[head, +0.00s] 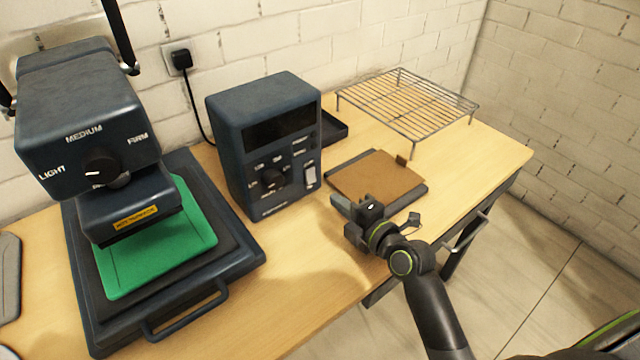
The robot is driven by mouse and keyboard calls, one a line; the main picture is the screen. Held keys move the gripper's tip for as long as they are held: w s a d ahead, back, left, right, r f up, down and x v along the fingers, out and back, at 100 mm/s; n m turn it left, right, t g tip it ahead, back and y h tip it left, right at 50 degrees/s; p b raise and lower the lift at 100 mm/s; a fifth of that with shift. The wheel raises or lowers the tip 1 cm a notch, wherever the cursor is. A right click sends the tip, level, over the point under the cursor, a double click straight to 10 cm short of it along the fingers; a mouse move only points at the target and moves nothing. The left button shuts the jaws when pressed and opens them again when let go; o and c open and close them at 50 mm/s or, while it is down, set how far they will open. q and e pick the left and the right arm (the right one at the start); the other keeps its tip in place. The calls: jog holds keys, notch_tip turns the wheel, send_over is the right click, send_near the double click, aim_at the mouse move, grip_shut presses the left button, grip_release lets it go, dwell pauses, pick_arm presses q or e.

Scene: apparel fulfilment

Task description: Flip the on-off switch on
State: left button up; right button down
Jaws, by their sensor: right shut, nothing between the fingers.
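The dark blue control box (240,160) stands upright on the table, with a dark display, a round knob and small buttons on its front. A light rocker switch (310,175) sits at the lower right of that front; I cannot tell which way it is set. My right gripper (342,207) is shut and empty, in front of and to the right of the box, apart from the switch. My left gripper is not in view.
A heat press (85,110) with a green pad (160,250) stands at the left. A brown board (375,176) on a dark tray lies behind my right gripper. A wire rack (410,100) stands at the back right. The wooden table (270,318) is clear in front.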

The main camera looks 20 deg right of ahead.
aim_at(312, 181)
jog(key=p+x, duration=0.1)
jog(key=x, duration=0.4)
jog(key=shift+w+a, duration=0.15)
jog(key=shift+w, duration=0.05)
jog(key=shift+p+x, duration=0.3)
jog(key=shift+x, duration=0.6)
jog(key=shift+f, duration=0.1)
jog(key=shift+f+b, duration=0.1)
jog(key=shift+b, duration=0.2)
jog(key=shift+w+f+b, duration=0.15)
jog(key=shift+f+b, duration=0.05)
jog(key=shift+b, duration=0.9)
jog(key=shift+r+p, duration=0.3)
jog(key=shift+p, duration=0.1)
